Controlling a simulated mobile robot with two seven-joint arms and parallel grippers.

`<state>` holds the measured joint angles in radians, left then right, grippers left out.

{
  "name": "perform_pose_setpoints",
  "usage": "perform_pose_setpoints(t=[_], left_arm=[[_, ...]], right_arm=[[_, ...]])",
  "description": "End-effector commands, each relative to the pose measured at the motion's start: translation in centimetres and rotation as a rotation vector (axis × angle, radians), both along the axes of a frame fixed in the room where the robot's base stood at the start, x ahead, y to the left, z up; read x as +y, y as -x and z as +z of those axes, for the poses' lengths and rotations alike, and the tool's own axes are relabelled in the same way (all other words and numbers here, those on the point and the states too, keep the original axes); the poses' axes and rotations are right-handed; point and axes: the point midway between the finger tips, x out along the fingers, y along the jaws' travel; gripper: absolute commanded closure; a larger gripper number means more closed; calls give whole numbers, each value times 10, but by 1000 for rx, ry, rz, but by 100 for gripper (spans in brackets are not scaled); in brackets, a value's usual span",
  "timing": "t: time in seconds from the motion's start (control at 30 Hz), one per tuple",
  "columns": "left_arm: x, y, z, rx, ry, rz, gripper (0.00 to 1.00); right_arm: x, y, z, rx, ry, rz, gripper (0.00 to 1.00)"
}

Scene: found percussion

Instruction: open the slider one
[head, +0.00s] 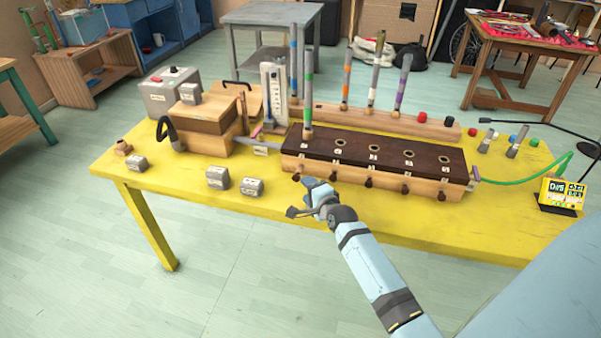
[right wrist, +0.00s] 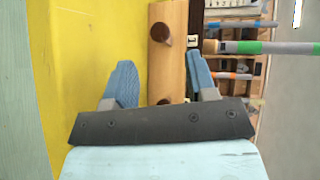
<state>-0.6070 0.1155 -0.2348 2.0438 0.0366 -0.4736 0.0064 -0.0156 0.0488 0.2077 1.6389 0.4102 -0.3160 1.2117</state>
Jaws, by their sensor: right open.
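A long wooden box with a dark top (head: 450,180) stands on the yellow table. Several dark brown knobs line its front face. The knob nearest its left end (head: 297,177) is taken as slider one; its label is too small to read. My right gripper (head: 306,190) is open, low in front of that end. In the right wrist view the fingers of my right gripper (right wrist: 163,82) are spread and empty. The box's front (right wrist: 180,60) lies beyond them, with one knob (right wrist: 164,35) above the fingertips and another (right wrist: 163,102) lower, partly hidden by my gripper. My left gripper is not in view.
A green-banded tube (head: 308,90) stands upright at the box's left end. Small grey blocks (head: 217,178) lie left of my gripper. A wooden rail with tubes (head: 385,124) stands behind the box. The yellow table's front strip (head: 400,222) is clear.

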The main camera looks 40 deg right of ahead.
Motion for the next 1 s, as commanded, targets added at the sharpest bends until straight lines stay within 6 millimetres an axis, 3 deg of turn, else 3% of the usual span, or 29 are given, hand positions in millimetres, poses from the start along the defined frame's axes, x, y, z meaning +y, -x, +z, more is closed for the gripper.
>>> perform_pose_setpoints(t=[0.03, 0.13, 0.33, 1.0], left_arm=[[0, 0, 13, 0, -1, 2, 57], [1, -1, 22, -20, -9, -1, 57], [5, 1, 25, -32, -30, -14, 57], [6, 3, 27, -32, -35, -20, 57]], right_arm=[[1, 12, 9, 3, -1, 0, 48], [3, 31, 12, 3, 0, 0, 48], [5, 51, 13, 1, 0, 1, 48], [6, 56, 13, 3, 9, 5, 48]])
